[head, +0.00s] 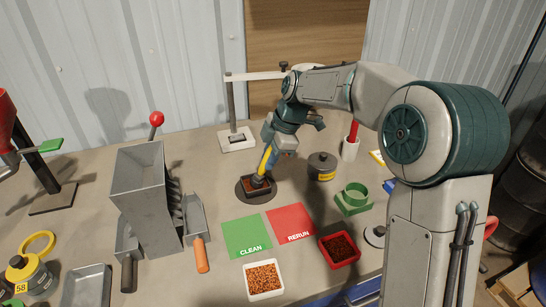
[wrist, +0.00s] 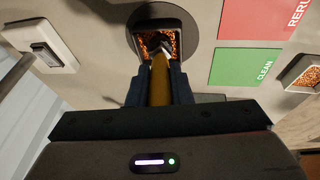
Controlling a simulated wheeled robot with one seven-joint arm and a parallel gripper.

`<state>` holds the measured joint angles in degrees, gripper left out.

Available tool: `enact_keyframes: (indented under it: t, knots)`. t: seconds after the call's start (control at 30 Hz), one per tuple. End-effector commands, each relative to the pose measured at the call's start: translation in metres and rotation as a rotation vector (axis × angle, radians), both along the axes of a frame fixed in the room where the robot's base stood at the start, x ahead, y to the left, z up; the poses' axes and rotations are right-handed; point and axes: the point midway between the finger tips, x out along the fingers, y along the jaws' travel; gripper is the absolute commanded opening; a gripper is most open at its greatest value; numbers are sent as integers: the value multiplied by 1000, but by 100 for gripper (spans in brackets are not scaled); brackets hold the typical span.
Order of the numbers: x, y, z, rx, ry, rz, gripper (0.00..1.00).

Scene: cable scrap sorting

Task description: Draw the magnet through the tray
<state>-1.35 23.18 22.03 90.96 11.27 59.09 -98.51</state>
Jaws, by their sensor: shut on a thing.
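My gripper (head: 276,143) is shut on the yellow handle of the magnet (head: 264,164). In the wrist view the jaws (wrist: 160,80) close on the yellow handle (wrist: 159,88), and the dark magnet head lies within the outline of the tray. The small dark tray (head: 248,191) holds copper-coloured scrap and sits on a round dark plate (head: 243,196). In the wrist view the tray (wrist: 139,19) shows scrap on both sides of the magnet. I cannot tell whether the magnet head touches the scrap.
The green CLEAN mat (head: 247,235) and red RERUN mat (head: 290,220) lie in front. A white tray (head: 250,292) and red tray (head: 326,254) hold granules. A post stand (head: 236,140) is behind.

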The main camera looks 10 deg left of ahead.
Motion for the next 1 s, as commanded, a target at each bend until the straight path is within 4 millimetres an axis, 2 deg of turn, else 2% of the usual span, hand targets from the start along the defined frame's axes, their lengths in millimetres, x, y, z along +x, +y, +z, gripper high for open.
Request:
enact_keyframes:
  t: [0.43,1.0]
  knots:
    - [1,4,5,0,0,1,0]
    - [1,4,60,0,-1,0,0]
